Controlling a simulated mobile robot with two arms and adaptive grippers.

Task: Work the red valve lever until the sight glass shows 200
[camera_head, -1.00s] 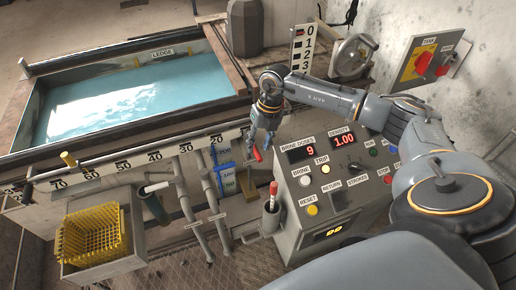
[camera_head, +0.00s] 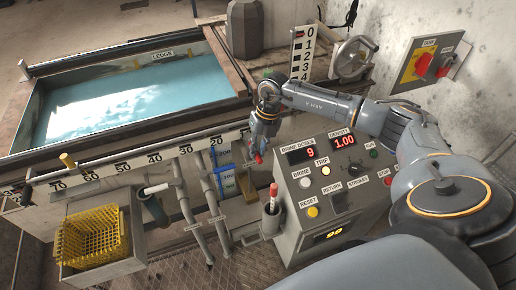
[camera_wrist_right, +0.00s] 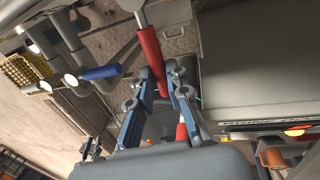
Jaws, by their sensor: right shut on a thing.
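My right gripper (camera_head: 260,149) reaches down from the right, in front of the tank, and is shut on the red valve lever (camera_head: 258,158). In the right wrist view the lever's long red grip (camera_wrist_right: 149,50) runs between the fingertips (camera_wrist_right: 165,80), with a pale metal rod beyond it. A blue upright piece with white number marks (camera_head: 226,182), apparently the sight glass, stands just left of the gripper. Its marks seem to include 200, but its level is too small to read. My left gripper is not in view.
A grey control panel (camera_head: 292,221) with lit displays and buttons stands right of the gripper. A red-handled tool (camera_head: 272,191) stands upright in front of it. Pipes (camera_head: 190,212) and a yellow basket (camera_head: 92,238) lie left. A blue handle (camera_wrist_right: 100,72) is near the lever.

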